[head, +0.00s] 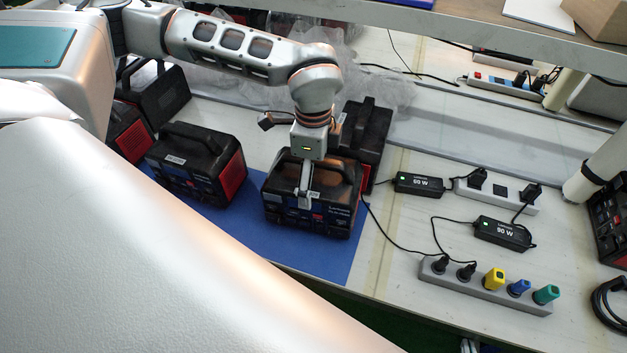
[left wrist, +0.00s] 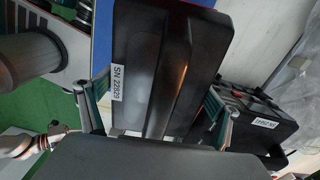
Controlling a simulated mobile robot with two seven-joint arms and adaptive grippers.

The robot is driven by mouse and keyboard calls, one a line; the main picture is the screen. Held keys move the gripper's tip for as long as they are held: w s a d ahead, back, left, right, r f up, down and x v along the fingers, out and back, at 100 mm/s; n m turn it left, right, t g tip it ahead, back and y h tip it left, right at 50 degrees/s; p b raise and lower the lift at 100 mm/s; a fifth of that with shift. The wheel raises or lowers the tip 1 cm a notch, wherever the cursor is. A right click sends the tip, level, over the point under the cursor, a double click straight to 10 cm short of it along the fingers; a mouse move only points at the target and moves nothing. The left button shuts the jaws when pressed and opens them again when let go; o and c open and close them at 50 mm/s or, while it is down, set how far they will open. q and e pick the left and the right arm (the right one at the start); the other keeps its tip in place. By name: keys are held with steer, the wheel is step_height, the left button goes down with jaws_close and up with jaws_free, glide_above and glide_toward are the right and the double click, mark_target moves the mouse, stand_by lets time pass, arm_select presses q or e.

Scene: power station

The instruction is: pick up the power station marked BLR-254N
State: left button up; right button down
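A black power station with a top handle (head: 335,215) stands at the front on a blue mat (head: 265,247). My left gripper (head: 305,190) is over it, one finger down in front of the handle. My left gripper's fingers (left wrist: 155,112) are wide apart, astride the central handle. I cannot tell whether they touch it. A neighbouring station (left wrist: 245,105) has a label I cannot read surely. No label reading BLR-254N is legible. My right arm (left wrist: 20,145) partly shows; its gripper's state is unclear.
Close by stand other black stations: one to the left (head: 195,165), one behind right (head: 372,130), and more further back left (head: 160,95). Adapters (head: 420,184) and a power strip (head: 460,283) with cables lie to the right. A shelf edge (head: 450,22) runs overhead.

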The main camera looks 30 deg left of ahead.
arm_select(q)
steer(key=c, duration=0.6)
steer(key=shift+w+r, duration=0.15)
steer(key=c, duration=0.3)
steer(key=shift+r, duration=0.1)
